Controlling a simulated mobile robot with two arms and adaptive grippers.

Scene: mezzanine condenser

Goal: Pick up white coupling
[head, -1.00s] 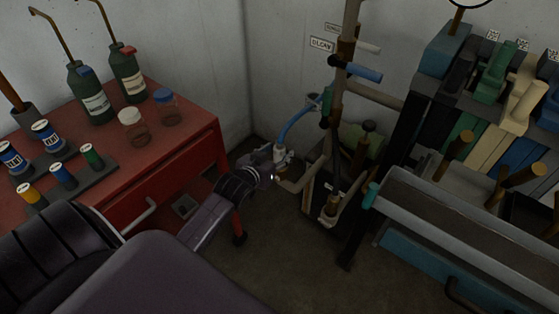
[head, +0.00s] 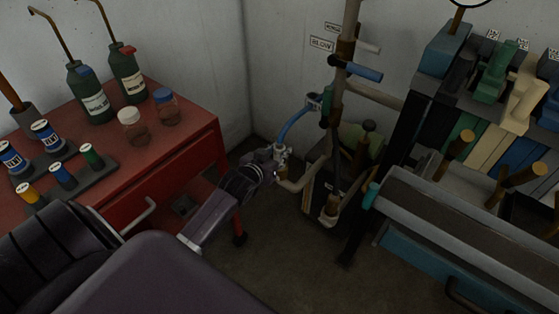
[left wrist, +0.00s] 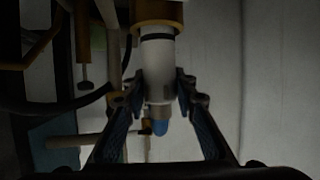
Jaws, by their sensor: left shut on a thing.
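The white coupling (head: 281,153) is a short upright cylinder at the end of a blue hose (head: 294,126), in the middle of the head view. In the left wrist view the white coupling (left wrist: 158,68) stands between the two fingers, with a brass-coloured ring at one end and a blue tip at the other. My left gripper (head: 273,164) reaches in from the left and is shut on the coupling; its fingers (left wrist: 159,90) lie on both sides of it. Whether the coupling is still joined to the tan pipe (head: 296,184) cannot be told. My right gripper is not in view.
A red cabinet (head: 185,165) with bottles and jars stands at the left. An upright pipe stand (head: 337,120) with a blue-handled lever (head: 361,72) is close by on the right. A grey bench (head: 470,230) stands at the right. Floor between is open.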

